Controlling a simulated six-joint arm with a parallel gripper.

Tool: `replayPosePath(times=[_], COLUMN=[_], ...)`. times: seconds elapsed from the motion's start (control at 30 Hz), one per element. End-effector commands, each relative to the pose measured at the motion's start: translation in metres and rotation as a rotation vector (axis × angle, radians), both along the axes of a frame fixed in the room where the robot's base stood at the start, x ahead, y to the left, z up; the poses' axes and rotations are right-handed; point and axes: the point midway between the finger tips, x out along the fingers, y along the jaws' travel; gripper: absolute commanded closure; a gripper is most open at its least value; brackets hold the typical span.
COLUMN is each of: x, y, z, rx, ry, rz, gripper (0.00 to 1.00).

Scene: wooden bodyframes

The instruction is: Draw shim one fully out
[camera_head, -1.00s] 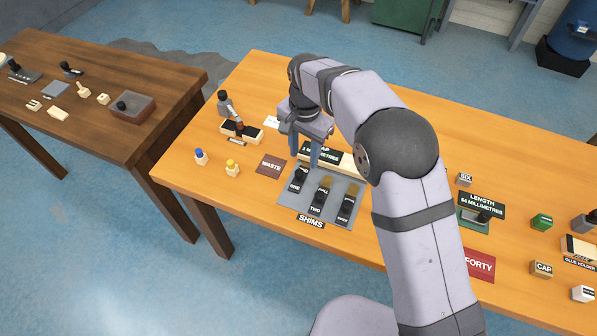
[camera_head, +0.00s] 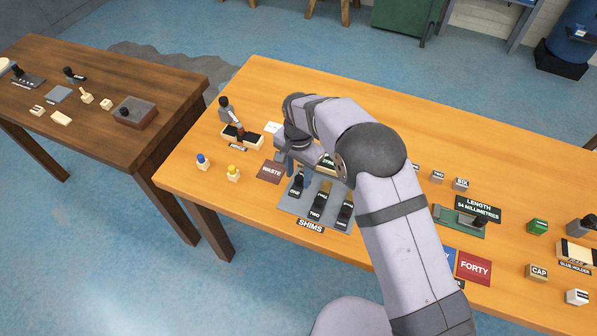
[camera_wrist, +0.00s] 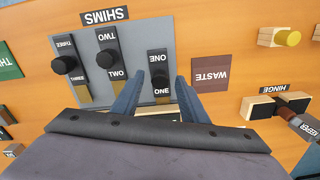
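Shim one (camera_head: 297,188) is a small dark bar with a black knob and "ONE" labels, on the left of the grey shims board (camera_head: 289,205). In the wrist view, which is upside down, shim one (camera_wrist: 158,68) appears between my two blue-grey fingertips. My gripper (camera_wrist: 160,82) is open, with a finger to each side of the shim's labelled end; I cannot tell whether they touch it. In the head view my gripper (camera_head: 289,166) hangs at the board's far left corner. Shims two (camera_head: 319,203) and three (camera_head: 345,213) lie beside it on the board.
The brown WASTE mat (camera_head: 271,172) lies just left of the board. A yellow-topped peg (camera_head: 233,172) and a blue-topped peg (camera_head: 203,161) stand further left. The hinge block (camera_head: 242,138) is behind them. The LENGTH gauge (camera_head: 462,220) stands to the right.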

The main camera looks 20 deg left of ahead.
Motion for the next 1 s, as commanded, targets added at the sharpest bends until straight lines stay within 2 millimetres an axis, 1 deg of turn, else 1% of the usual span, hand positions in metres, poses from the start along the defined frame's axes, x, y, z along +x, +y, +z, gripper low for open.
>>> replayPosePath(times=[0.13,0.33,0.37,0.4,0.47,0.5,0.53,0.67,0.77,1.0], x=[0.000,0.000,0.000,0.000,0.000,0.000,0.000,-0.001,-0.006,-0.037], y=[0.000,0.000,0.000,0.000,0.000,0.000,0.000,0.000,0.000,0.001], z=[-0.004,-0.004,-0.004,-0.004,-0.004,-0.004,-0.004,-0.004,-0.003,-0.003], rx=[0.000,0.000,0.000,0.000,0.000,0.000,0.000,0.000,0.000,0.000], ry=[0.000,0.000,0.000,0.000,0.000,0.000,0.000,0.000,0.000,0.000], rz=[0.000,0.000,0.000,0.000,0.000,0.000,0.000,0.000,0.001,0.003], gripper=[0.60,0.60,0.65,0.74,0.89,0.98,1.00,1.00,1.00,1.00])
